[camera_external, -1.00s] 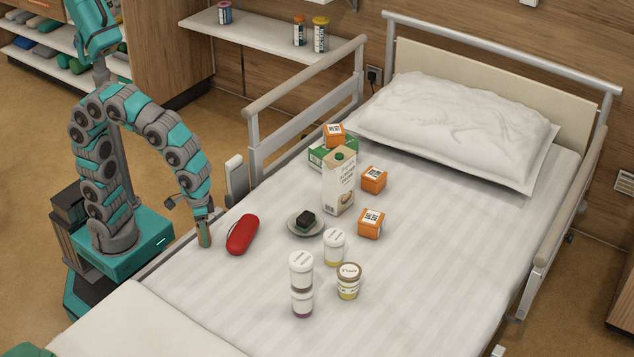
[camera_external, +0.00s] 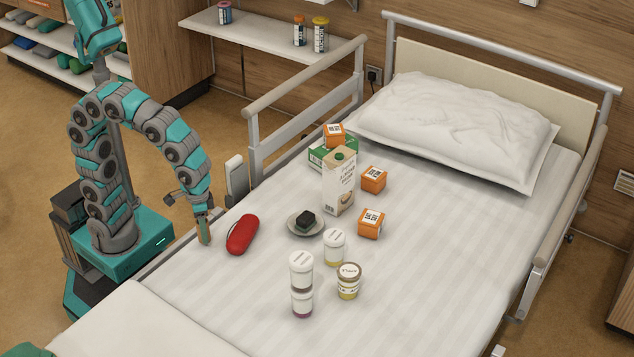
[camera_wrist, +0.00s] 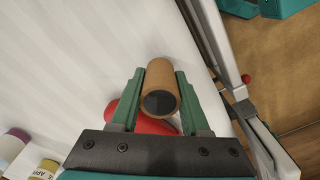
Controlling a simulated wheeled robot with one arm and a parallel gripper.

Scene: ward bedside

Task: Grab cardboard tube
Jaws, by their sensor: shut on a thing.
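The cardboard tube (camera_wrist: 160,85) is brown with a dark open end. In the wrist view it stands between the two green fingers of my gripper (camera_wrist: 159,98), which is shut on it. In the external view my gripper (camera_external: 204,228) points down at the bed's left edge, and only a brown sliver of the tube shows there. A red case (camera_external: 242,235) lies on the sheet just right of my gripper; it shows partly behind the fingers in the wrist view (camera_wrist: 140,121).
A plate (camera_external: 293,229) with a dark block, stacked jars (camera_external: 301,284), other jars, a carton (camera_external: 339,183) and orange boxes stand on the bed to the right. The bed rail (camera_external: 305,90) rises behind. The front sheet is clear.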

